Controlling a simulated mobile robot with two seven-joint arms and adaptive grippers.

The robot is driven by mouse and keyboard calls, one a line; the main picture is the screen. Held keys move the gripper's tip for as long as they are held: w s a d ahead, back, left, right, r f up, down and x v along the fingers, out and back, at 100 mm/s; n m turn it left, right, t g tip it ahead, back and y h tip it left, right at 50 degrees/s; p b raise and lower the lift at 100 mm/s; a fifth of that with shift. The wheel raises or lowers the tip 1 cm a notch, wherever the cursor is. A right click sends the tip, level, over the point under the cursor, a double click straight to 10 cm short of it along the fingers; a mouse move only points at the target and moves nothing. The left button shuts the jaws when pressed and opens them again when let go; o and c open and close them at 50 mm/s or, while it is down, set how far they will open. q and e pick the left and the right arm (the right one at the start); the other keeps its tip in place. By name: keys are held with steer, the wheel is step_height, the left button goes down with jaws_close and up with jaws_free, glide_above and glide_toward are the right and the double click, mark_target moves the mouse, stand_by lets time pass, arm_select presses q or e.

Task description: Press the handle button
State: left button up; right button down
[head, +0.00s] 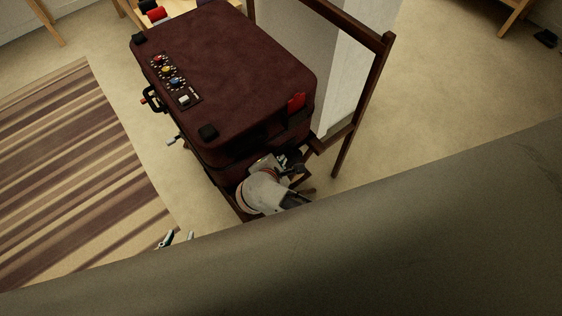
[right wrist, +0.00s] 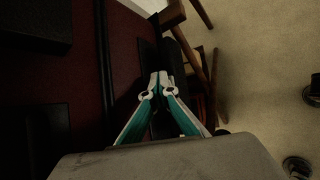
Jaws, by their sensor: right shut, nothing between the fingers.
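The maroon suitcase (head: 235,65) stands on a wooden frame in the head view. A black handle (head: 155,99) with a small orange-red part at its end is on its left side. Beside a dark slot on its near right side is a red piece (head: 296,104). My right gripper (head: 292,160) is low by the suitcase's near right side, partly hidden by its own wrist. In the right wrist view its teal fingers (right wrist: 162,78) meet, with nothing between them, beside the dark red suitcase side (right wrist: 125,45). My left gripper (head: 177,238) shows only two separated fingertips near the rug.
A panel of coloured knobs (head: 168,72) is on the suitcase top. The wooden frame (head: 372,85) rises right of the suitcase, close to my right gripper. A striped rug (head: 75,185) lies at left. A grey surface covers the lower head view.

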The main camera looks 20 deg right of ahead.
arm_select(q)
steer(key=shift+w+r, duration=0.2)
steer(key=shift+r, duration=0.25)
arm_select(e)
steer(key=shift+r, duration=0.75)
arm_select(q)
steer(key=shift+r+p, duration=0.1)
steer(key=shift+p, duration=0.2)
arm_select(e)
steer(key=shift+r, duration=0.1)
